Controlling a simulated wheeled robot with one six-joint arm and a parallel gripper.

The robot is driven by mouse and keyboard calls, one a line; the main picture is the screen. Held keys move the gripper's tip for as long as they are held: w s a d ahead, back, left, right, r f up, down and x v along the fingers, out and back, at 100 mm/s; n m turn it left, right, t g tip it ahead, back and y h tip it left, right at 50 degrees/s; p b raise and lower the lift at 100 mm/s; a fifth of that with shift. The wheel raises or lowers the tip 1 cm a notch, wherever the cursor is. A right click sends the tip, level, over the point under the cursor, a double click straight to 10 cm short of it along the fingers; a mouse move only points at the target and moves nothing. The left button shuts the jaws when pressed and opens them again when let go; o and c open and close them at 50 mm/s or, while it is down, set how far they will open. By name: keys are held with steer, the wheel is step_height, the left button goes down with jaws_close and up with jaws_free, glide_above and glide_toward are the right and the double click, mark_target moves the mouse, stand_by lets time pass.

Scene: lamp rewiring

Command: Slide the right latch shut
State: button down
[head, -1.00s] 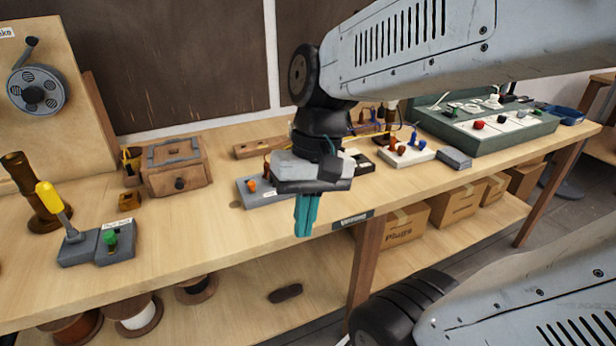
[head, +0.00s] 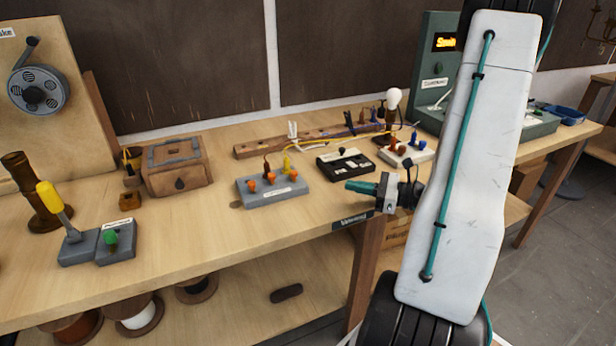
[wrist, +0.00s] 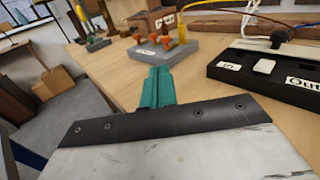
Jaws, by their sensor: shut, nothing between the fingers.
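My gripper (head: 356,187) has teal fingers, shut and empty, pointing left just in front of the black box (head: 345,162) in the head view. In the wrist view the closed fingers (wrist: 158,80) point toward the grey block with orange knobs, and the black box (wrist: 240,82) lies to their right, apart from them. The box has labels reading "In" and "Out" and a small white piece (wrist: 264,66) between them. I cannot tell for certain which part is the right latch.
A grey block with orange knobs (head: 272,191) stands left of the black box. A white block with orange-brown knobs (head: 404,155) and a bulb (head: 393,98) stand to its right. Wires run behind, along a wooden strip (head: 250,150).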

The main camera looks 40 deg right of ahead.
mark_target(297, 175)
steer(key=shift+s+d+f+m+t, duration=0.15)
steer(key=shift+d+f+m+t, duration=0.15)
steer(key=shift+d+m, duration=0.15)
steer(key=x, duration=1.4)
steer(key=shift+f, duration=0.1)
